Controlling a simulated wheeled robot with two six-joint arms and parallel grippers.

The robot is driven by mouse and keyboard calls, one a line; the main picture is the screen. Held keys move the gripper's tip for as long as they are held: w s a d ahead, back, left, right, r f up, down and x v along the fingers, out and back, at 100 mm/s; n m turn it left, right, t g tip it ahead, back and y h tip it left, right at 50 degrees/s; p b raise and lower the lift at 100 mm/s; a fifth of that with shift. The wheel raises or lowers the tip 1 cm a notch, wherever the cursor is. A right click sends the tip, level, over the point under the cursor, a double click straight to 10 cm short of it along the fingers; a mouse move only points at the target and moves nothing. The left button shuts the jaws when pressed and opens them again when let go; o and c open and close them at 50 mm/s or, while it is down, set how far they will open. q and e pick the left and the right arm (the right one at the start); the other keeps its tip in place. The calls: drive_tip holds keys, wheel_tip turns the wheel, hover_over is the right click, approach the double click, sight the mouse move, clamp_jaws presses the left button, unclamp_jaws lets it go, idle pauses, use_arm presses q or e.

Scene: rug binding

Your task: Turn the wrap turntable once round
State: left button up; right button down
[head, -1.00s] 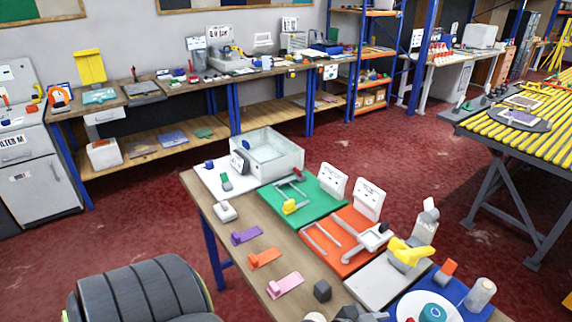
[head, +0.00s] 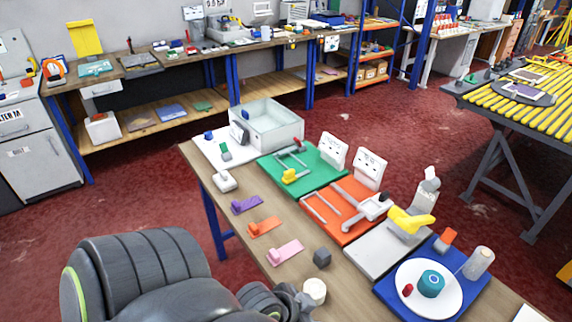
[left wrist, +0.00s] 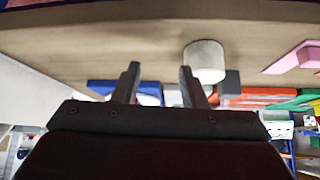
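The wrap turntable, a white round disc (head: 416,305), lies on a blue board at the near right end of the bench. A teal roll (head: 431,284) stands at its middle and a small red knob (head: 408,290) is near its left edge. A clear roll (head: 478,263) stands upright behind it to the right. My left gripper (head: 304,299) is low at the bench's front edge, left of the turntable and apart from it. In the left wrist view, its two fingers (left wrist: 158,70) are spread with nothing between them. My right gripper is not in view.
A white cylinder (head: 315,290) is close by my left gripper, with a dark grey cube (head: 322,257) behind. A light grey board (head: 374,262) with a yellow tool (head: 409,220) adjoins the blue board (head: 389,283). Bare wood lies between cylinder and blue board.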

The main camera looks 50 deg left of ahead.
use_arm(q)
drive_tip(key=shift+s+a+f+n+g+y, duration=0.25)
drive_tip(key=shift+s+a+f+g+y, duration=0.1)
drive_tip(key=shift+s+a, duration=0.3)
drive_tip(key=shift+s+a+f+n+g+y, duration=0.3)
drive_tip(key=shift+s+a+f+g, duration=0.1)
drive_tip(key=shift+s+a, duration=0.25)
drive_tip(key=shift+s+a+f+n+g+y, duration=0.25)
drive_tip(key=shift+s+a+f+g+y, duration=0.1)
drive_tip(key=shift+s+a, duration=0.3)
drive_tip(key=shift+d, duration=0.1)
